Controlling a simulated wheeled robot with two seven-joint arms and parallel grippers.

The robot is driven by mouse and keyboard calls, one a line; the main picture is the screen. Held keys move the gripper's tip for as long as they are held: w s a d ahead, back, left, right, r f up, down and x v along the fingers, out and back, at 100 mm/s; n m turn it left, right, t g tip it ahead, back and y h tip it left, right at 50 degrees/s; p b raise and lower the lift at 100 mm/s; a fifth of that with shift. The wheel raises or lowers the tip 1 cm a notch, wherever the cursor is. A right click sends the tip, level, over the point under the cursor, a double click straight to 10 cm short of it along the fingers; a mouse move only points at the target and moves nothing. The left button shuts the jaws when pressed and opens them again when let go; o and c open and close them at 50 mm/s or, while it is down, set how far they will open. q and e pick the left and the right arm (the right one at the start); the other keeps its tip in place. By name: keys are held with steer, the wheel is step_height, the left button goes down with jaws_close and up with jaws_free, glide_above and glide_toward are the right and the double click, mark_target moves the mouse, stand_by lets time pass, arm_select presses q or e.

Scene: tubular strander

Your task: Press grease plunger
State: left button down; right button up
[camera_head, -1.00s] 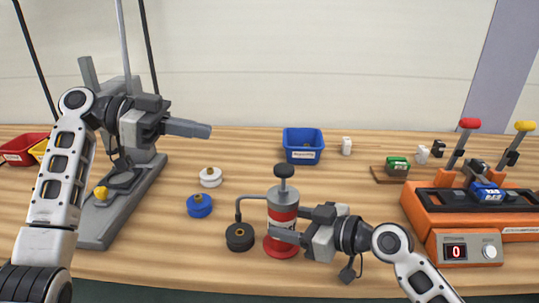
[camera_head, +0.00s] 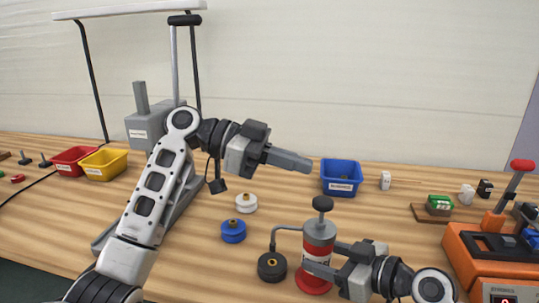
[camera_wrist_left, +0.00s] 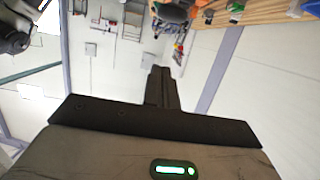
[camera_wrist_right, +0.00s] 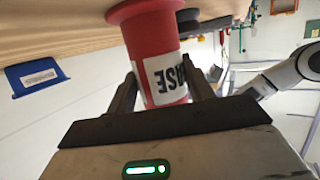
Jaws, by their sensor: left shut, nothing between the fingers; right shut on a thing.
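The grease dispenser (camera_head: 319,240) stands upright on the table, with a red and white body, a grey top and a red base. Its black plunger knob (camera_head: 322,203) is raised on a short rod. A bent grey pipe leads left from it to a black round part (camera_head: 272,266). My right gripper (camera_head: 318,257) is shut on the dispenser's body from the right; the right wrist view shows the labelled red body (camera_wrist_right: 160,70) between the fingers. My left gripper (camera_head: 309,165) is shut and empty, in the air above and slightly left of the knob in the head view, apart from it.
A blue bin (camera_head: 341,178) stands behind the dispenser. A white spool (camera_head: 246,203) and a blue spool (camera_head: 233,230) lie to its left. Red (camera_head: 74,161) and yellow (camera_head: 103,164) bins are far left. An orange machine (camera_head: 480,255) with levers stands at right.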

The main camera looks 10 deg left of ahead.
arm_select(q)
steer(key=d+f, duration=0.1)
steer(key=f, duration=0.1)
steer(key=d+f, duration=0.1)
steer(key=shift+d+f, duration=0.35)
steer(key=shift+f, duration=0.55)
steer(key=shift+f, duration=1.55)
step_height(320, 180, up, 4)
steer(key=shift+r, duration=0.25)
steer(key=v, duration=1)
